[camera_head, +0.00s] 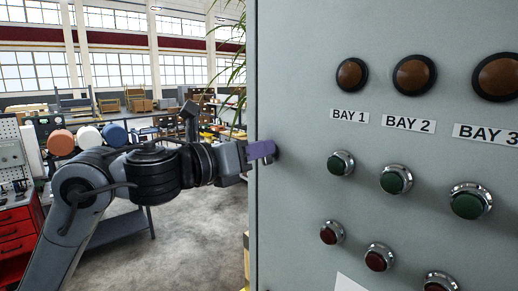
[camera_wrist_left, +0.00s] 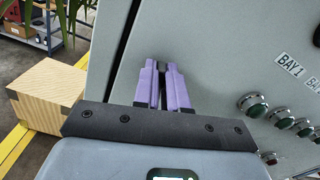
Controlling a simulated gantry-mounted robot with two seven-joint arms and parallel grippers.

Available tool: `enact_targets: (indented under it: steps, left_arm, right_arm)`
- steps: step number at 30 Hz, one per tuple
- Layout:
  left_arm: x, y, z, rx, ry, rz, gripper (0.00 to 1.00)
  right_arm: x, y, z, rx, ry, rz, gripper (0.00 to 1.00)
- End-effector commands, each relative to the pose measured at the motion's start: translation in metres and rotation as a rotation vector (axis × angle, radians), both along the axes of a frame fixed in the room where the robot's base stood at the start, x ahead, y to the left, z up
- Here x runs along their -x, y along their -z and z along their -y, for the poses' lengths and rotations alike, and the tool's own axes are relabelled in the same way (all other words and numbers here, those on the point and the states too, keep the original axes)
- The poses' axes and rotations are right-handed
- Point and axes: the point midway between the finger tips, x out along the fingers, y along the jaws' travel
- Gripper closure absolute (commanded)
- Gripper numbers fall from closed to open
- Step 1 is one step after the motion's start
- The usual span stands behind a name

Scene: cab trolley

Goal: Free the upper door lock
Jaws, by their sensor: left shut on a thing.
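The grey cabinet door (camera_head: 300,215) fills the right half of the head view, and it also shows in the left wrist view (camera_wrist_left: 215,60). My left gripper (camera_head: 263,150) reaches in from the left with its purple fingers at the door's left edge, at about the height between the amber lamps and green buttons. In the left wrist view the purple fingers (camera_wrist_left: 165,88) are close together against the door edge. They are shut on the upper door lock, which they almost wholly hide; only a small dark bit shows by the fingertips. My right gripper is not in view.
Amber lamps (camera_head: 352,75), green buttons (camera_head: 341,163) and red buttons (camera_head: 332,232) stick out of the door to the right. A wooden crate (camera_wrist_left: 48,90) stands on the floor by a yellow line. A red tool cabinet (camera_head: 15,238) is at the far left.

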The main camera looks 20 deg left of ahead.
Motion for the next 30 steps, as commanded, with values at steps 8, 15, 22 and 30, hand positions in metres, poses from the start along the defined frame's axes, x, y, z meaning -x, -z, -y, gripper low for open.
enact_targets:
  steps: [8, 15, 22, 30]
  left_arm:
    - [-0.001, 0.001, -0.003, 0.230, 0.000, -0.125, 1.00]
    - [-0.002, 0.002, -0.005, 0.430, 0.000, -0.234, 1.00]
    - [-0.003, 0.004, -0.006, 0.623, 0.000, -0.340, 1.00]
    - [-0.004, 0.006, -0.007, 0.843, 0.000, -0.459, 1.00]
  right_arm:
    - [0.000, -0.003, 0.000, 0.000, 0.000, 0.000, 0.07]
    - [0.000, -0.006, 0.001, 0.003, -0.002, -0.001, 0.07]
    - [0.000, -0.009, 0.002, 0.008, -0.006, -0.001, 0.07]
    - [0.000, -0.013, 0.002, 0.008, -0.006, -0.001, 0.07]
